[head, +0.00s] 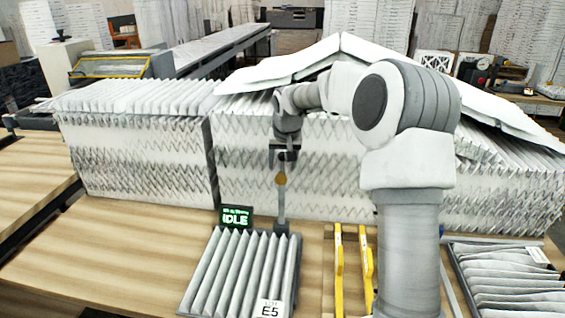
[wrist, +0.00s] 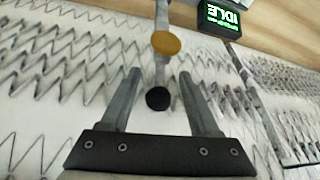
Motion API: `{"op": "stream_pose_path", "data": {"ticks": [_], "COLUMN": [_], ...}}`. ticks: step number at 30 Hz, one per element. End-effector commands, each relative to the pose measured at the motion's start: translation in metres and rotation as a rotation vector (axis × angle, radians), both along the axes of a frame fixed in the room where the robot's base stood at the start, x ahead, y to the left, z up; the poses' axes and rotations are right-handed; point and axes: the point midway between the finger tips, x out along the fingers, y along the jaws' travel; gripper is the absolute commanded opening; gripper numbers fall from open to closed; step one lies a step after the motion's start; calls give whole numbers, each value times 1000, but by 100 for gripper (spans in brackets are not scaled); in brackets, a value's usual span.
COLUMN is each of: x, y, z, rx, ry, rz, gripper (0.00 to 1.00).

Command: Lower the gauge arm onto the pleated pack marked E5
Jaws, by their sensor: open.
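The pleated pack marked E5 (head: 232,270) lies on the wooden table at the front, its white label at its near right corner. The gauge arm (head: 281,205) stands upright at the pack's far edge, with an orange disc (head: 281,178) on it. In the wrist view the orange disc (wrist: 166,42) and a black round knob (wrist: 158,98) at the arm's end show. My gripper (head: 284,160) is open at the top of the gauge arm. In the wrist view the knob appears between the spread fingers of my gripper (wrist: 160,75); I cannot tell whether they touch it.
A small display (head: 236,217) reading IDLE stands left of the gauge arm. Large stacks of pleated filters (head: 135,150) rise behind. Yellow bars (head: 339,270) lie right of the pack, and another pleated pack (head: 510,280) is at far right. The table left of E5 is clear.

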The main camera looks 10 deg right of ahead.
Motion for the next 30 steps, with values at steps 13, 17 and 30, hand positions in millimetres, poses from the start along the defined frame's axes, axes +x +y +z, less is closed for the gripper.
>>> {"op": "stream_pose_path", "data": {"ticks": [13, 17, 30], "x": [1, 1, 1], "y": [0, 0, 0], "z": [-3, -3, -3], "rx": [0, 0, 1], "ry": [0, 0, 0], "rz": [0, 0, 0], "gripper": [41, 17, 0]}}
